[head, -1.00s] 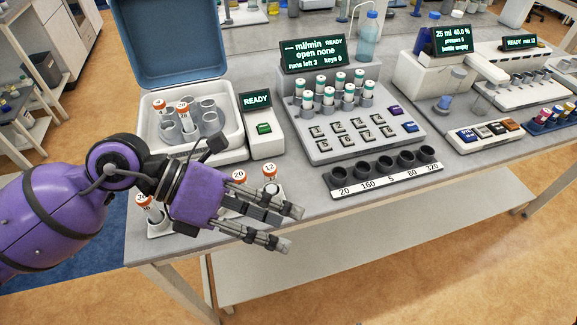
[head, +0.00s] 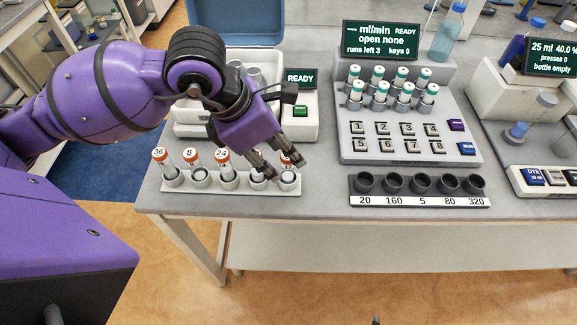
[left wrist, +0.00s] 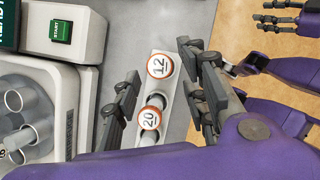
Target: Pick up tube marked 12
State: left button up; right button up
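The tube marked 12 (left wrist: 160,66) has an orange-rimmed white cap and stands at the end of a pale rack (head: 215,189). In the left wrist view its cap lies between the two spread fingers of my left gripper (left wrist: 162,95), apart from both. The tube marked 20 (left wrist: 150,117) stands beside it, also between the fingers. In the head view my left gripper (head: 278,166) reaches over the rack's right end and partly hides both tubes. It is open and empty. My right gripper (left wrist: 277,16) shows at the wrist view's upper right, fingers apart and empty.
Tubes marked 36 (head: 161,166), 8 (head: 194,168) and 24 (head: 225,167) fill the rack's left side. A lidded machine (head: 309,126) stands behind. A keypad console (head: 405,148) and a row of dark cups (head: 420,184) are right. Table edge is close in front.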

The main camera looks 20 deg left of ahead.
aim_at(288, 169)
pick_arm(q)
jog(key=x, duration=0.4)
jog(key=shift+w+d+f, duration=0.1)
jog(key=shift+w+f, duration=0.05)
jog(key=shift+f, duration=0.1)
grip_shut()
jog(key=shift+r, duration=0.1)
